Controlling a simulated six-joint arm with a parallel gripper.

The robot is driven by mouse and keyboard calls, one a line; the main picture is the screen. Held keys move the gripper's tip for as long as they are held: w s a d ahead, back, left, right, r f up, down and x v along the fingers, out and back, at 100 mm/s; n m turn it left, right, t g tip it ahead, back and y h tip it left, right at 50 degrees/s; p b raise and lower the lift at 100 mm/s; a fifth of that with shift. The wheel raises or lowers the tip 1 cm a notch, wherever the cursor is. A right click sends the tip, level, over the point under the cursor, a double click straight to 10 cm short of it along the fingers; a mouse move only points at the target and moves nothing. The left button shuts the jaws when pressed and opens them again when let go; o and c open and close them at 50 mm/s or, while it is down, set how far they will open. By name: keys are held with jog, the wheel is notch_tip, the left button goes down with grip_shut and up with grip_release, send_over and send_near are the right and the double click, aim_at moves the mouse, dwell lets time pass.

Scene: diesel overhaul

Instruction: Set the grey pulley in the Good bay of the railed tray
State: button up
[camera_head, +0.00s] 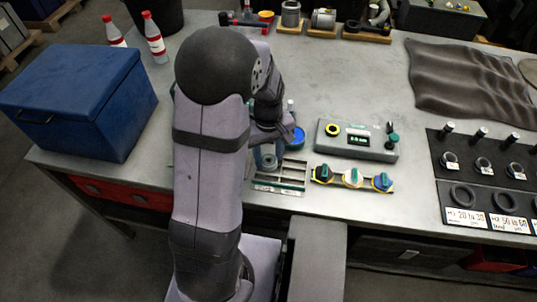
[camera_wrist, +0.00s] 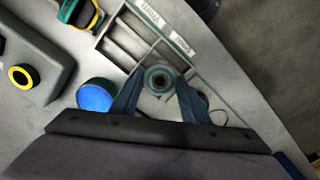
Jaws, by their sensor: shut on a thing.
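The grey pulley (camera_wrist: 158,80), round with a dark centre hole, sits between the two fingers of my gripper (camera_wrist: 157,86) in the wrist view. My gripper is shut on it. The railed tray (camera_wrist: 119,58) lies under and beyond the fingers, with bays split by rails. Two white labels stand along its edge, one (camera_wrist: 182,45) close to the pulley. Their small lettering is hard to read. The pulley is over the tray's end bay by that label; whether it touches the floor is unclear. In the head view my gripper (camera_head: 267,152) is at the tray's back left (camera_head: 280,187), partly hidden by my arm.
A blue round-topped thing (camera_head: 298,138) stands close beside my gripper. A grey gauge box (camera_head: 357,141) is to its right, with a row of coloured parts (camera_head: 352,178) in front. A blue box (camera_head: 80,100) stands at the left. The table's centre back is clear.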

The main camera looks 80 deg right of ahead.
jog(key=shift+f+b, duration=0.7)
jog(key=shift+f, duration=0.35)
jog(key=o, duration=1.4)
jog(key=shift+c, duration=0.2)
jog(key=shift+r+p, duration=3.25)
jog(key=shift+r, duration=0.3)
notch_tip(320, 180, up, 4)
jog(key=p, duration=0.3)
jog(key=shift+p, duration=0.35)
jog(key=shift+m, duration=0.3)
